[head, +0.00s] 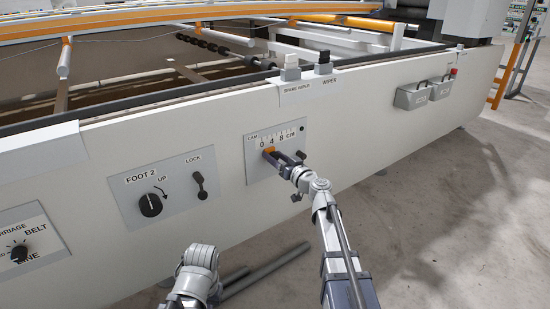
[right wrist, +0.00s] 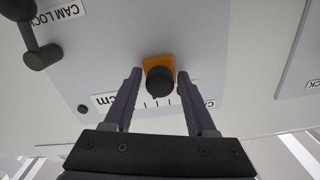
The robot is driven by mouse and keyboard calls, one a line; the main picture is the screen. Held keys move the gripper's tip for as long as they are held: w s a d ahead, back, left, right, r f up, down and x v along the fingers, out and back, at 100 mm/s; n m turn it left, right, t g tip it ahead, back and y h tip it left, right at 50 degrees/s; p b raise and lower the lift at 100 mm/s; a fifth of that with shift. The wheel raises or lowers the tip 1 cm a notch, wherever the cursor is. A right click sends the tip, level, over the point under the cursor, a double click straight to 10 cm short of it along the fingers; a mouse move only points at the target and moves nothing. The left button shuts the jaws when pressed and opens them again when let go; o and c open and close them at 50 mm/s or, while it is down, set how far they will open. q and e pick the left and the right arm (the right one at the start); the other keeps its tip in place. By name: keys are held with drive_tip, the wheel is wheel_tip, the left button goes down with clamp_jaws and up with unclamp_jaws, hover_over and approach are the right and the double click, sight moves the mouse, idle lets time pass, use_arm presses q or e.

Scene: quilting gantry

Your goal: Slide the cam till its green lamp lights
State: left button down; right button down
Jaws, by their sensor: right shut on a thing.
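The cam is an orange slider (head: 268,150) on a grey panel marked CAM with a cm scale (head: 278,138). In the right wrist view the orange cam (right wrist: 158,68) carries a round black knob (right wrist: 160,80). My right gripper (head: 274,155) is shut on the cam, with one finger on each side of it (right wrist: 158,88). The cam sits near the 4 side of the scale; its exact reading is hidden. The lamp (right wrist: 82,108) looks dark green and unlit. The black cam lock lever (right wrist: 42,57) is beside it. My left gripper is not visible, only part of its arm.
A FOOT 2 panel (head: 165,188) with a knob and a lock lever is to the left.

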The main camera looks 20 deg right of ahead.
drive_tip(key=shift+w+d, duration=0.2)
drive_tip(key=shift+d, duration=0.4)
drive_tip(key=c, duration=0.5)
unclamp_jaws()
drive_tip(key=shift+s, duration=0.1)
drive_tip(key=v, duration=0.7)
drive_tip(key=shift+s, duration=0.25)
drive_tip(key=shift+d, duration=0.1)
